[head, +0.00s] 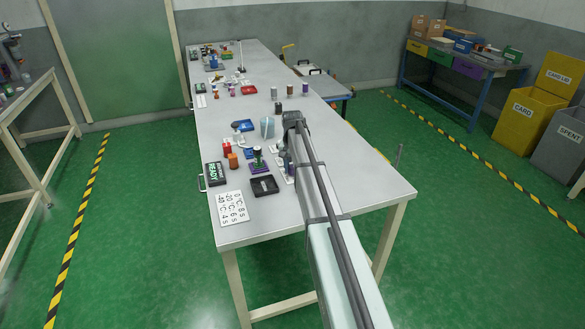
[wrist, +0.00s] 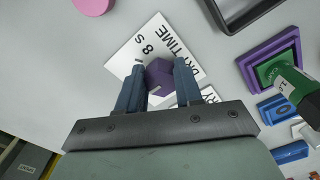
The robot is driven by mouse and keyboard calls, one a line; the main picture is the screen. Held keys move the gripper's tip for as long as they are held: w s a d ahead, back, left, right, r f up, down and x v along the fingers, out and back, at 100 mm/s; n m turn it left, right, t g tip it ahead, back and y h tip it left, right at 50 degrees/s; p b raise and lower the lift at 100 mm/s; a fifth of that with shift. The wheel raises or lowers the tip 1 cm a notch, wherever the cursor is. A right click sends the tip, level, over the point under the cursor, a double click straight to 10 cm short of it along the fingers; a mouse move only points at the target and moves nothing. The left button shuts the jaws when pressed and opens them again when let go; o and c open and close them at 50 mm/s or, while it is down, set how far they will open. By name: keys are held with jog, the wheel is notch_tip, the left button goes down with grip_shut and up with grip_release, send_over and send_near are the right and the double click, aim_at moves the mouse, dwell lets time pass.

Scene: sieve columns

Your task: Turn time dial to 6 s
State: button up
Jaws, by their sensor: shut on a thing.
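The time dial is a purple hexagonal knob (wrist: 159,80) on a white plate (wrist: 124,56) in the wrist view. The plate carries "8 S" and a partly covered label ending in "TIME". A small light mark shows on the knob's lower edge. My gripper (wrist: 160,72) is shut on the knob, with one blue finger on each side. A second label is partly hidden by the right finger. In the head view my arm hides the dial, and my gripper (head: 288,164) shows only in part beside the arm.
A white card (head: 231,207) lists temperatures and seconds, including "6 s". Nearby are a black tray (head: 264,186), a READY sign (head: 213,172), a purple stand (head: 259,168) holding a green-capped item and an orange cylinder (head: 233,160).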

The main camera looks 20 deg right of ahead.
aim_at(292, 168)
dwell(0.4)
jog(key=o, duration=1)
jog(key=shift+o, duration=0.2)
jog(key=shift+r, duration=0.1)
notch_tip(292, 168, up, 14)
jog(key=shift+f, duration=0.2)
